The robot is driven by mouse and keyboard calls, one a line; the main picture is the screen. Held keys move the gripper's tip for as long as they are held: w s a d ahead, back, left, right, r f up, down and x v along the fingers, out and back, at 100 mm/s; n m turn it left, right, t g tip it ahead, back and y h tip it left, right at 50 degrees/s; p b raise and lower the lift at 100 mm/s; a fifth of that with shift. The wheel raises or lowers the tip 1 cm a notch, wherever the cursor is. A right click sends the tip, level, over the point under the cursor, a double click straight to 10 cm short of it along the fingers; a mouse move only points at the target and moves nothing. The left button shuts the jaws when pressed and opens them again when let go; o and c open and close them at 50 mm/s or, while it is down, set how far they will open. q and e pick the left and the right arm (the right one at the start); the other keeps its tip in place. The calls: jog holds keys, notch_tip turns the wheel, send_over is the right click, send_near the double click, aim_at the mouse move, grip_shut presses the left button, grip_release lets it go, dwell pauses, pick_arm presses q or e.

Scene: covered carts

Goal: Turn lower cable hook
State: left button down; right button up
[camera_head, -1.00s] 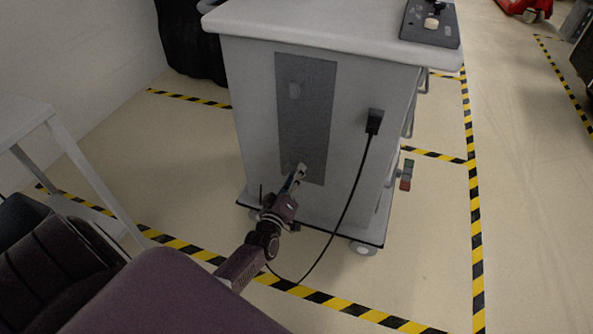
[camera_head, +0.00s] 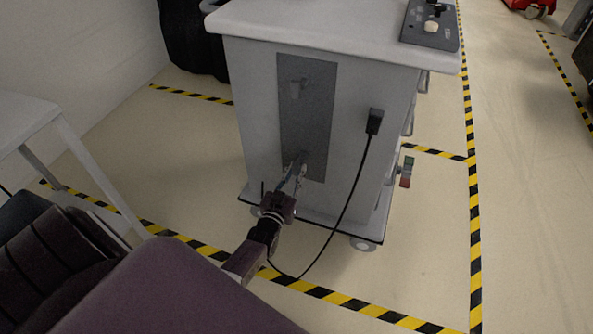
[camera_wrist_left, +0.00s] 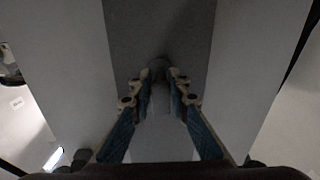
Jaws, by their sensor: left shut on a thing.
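The cart (camera_head: 345,150) stands in front of me with a dark grey panel (camera_head: 307,115) on its near side. An upper hook (camera_head: 296,88) sticks out near the panel's top. The lower cable hook (camera_wrist_left: 158,72) is low on the panel, between my left fingertips in the left wrist view. My left gripper (camera_head: 299,165) reaches up to the panel's lower part and is shut on this hook; it also shows in the left wrist view (camera_wrist_left: 160,84). The fingers hide most of the hook in the head view. My right gripper is not in view.
A black cable (camera_head: 348,200) hangs in a loop from a plug (camera_head: 374,122) to the right of the panel, passing near my left wrist. A white table (camera_head: 30,118) stands at the left.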

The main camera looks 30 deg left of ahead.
pick_arm(q)
jog(key=shift+f+m, duration=0.2)
jog(key=shift+m, duration=0.2)
jog(key=c, duration=1.8)
grip_release()
jog(key=shift+r, duration=0.1)
jog(key=shift+s, duration=0.15)
jog(key=v, duration=1.1)
jog(key=shift+s, duration=0.35)
jog(key=shift+d, duration=0.15)
